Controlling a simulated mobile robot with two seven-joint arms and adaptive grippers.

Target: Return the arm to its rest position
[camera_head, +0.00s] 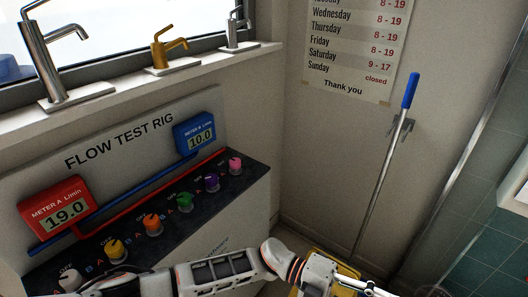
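One of my arms, white with dark panels, crosses the bottom of the view from the left, passing in front of the flow test rig (225,215). I take it as my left arm. My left gripper (365,286) is at the bottom edge, right of the rig, pointing right. Its fingers are small and partly cut off, so I cannot tell if they are open or shut. I see nothing held in it. My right gripper is not in view.
The rig has a red meter (58,208) reading 19.0, a blue meter (195,133) reading 10.0, and several coloured knobs. Faucets stand on the sill (120,98) above. Something yellow (325,268) lies behind my arm.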

